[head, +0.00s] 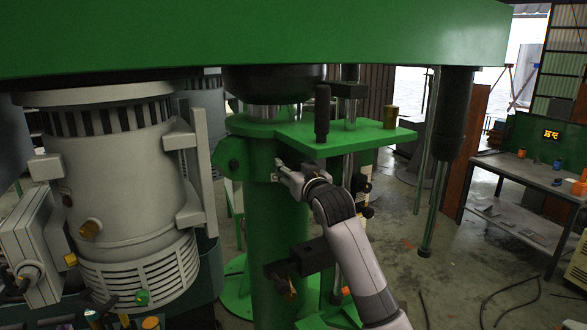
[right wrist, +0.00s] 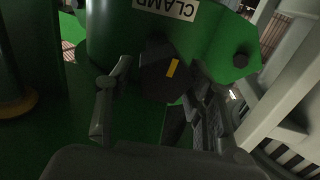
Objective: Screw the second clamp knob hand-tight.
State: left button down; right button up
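The clamp knob (right wrist: 155,80) is dark with a yellow mark. In the right wrist view it sits on the green column clamp, below an upside-down CLAMP label (right wrist: 166,8). My right gripper (right wrist: 158,84) has its fingers apart, one on each side of the knob; a gap shows on the left side, and contact on the right cannot be told. In the head view my right gripper (head: 279,172) is at the front of the green column (head: 275,225) and hides the knob. A dark bolt head (head: 233,165) shows on the clamp's green lug left of the gripper. My left gripper is not in view.
A large grey motor (head: 125,175) stands close on the left. A green beam (head: 250,35) spans overhead. A green plate (head: 370,136) with a black handle (head: 322,113) is above my right arm. A workbench (head: 525,172) stands at the right, with open floor before it.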

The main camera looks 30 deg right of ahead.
jog(key=c, duration=0.8)
